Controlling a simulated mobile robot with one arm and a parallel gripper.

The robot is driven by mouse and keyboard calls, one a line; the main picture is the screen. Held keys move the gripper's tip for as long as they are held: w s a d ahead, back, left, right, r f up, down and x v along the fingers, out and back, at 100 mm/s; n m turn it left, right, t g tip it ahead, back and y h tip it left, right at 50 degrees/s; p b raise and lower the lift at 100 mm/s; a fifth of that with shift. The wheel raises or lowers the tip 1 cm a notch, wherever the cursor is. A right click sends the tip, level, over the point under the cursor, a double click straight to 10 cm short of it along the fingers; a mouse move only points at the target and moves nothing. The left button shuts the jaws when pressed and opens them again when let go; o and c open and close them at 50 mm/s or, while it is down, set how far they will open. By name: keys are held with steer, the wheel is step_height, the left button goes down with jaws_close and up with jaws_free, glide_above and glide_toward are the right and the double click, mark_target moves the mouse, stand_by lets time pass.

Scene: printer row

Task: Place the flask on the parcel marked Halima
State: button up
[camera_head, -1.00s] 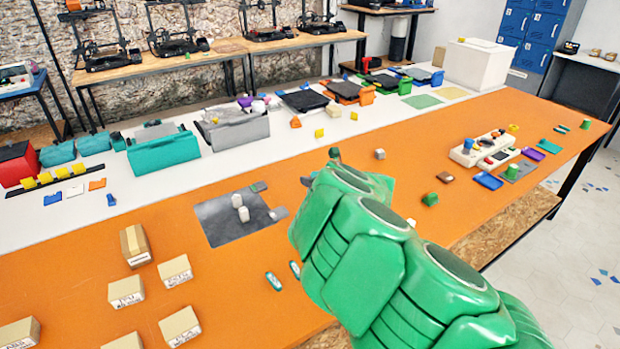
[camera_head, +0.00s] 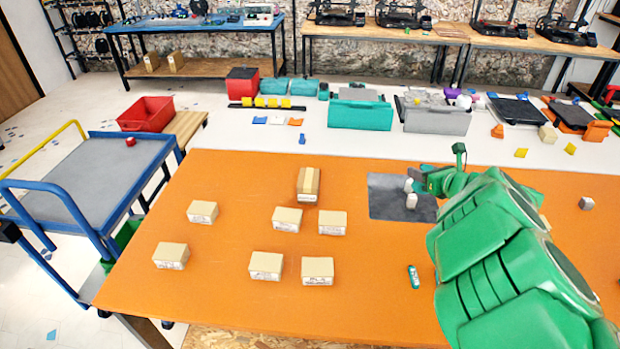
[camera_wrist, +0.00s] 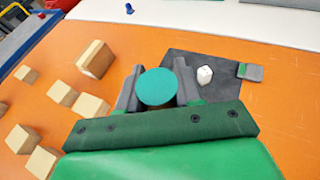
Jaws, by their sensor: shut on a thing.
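My gripper (camera_head: 424,182) is over the right part of the grey mat in the head view, partly hidden by my arm. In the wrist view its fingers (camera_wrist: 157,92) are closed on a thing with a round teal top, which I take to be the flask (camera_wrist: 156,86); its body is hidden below. Several cardboard parcels stand on the orange table to the left, such as a near one (camera_head: 317,270), a middle one (camera_head: 287,218) and a left one (camera_head: 202,211). Their labels are too small to read, so I cannot tell which is marked Halima.
A taller taped box (camera_head: 308,184) stands behind the parcels. A blue trolley (camera_head: 70,185) is left of the table. Orange table between parcels is clear.

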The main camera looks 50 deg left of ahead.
steer(key=s+a+r+n+g, duration=0.2)
steer(key=s+a+n+g, duration=0.15)
steer(key=s+a, duration=0.65)
steer(key=s+a+r+n+g, duration=0.35)
steer(key=s+a, duration=0.55)
steer(key=s, duration=0.4)
glide_above(305, 175)
steer(key=shift+s+f, duration=0.15)
steer(key=shift+f, duration=6.75)
steer(key=shift+d, duration=0.1)
steer(key=o, duration=1)
steer(key=shift+f, duration=0.1)
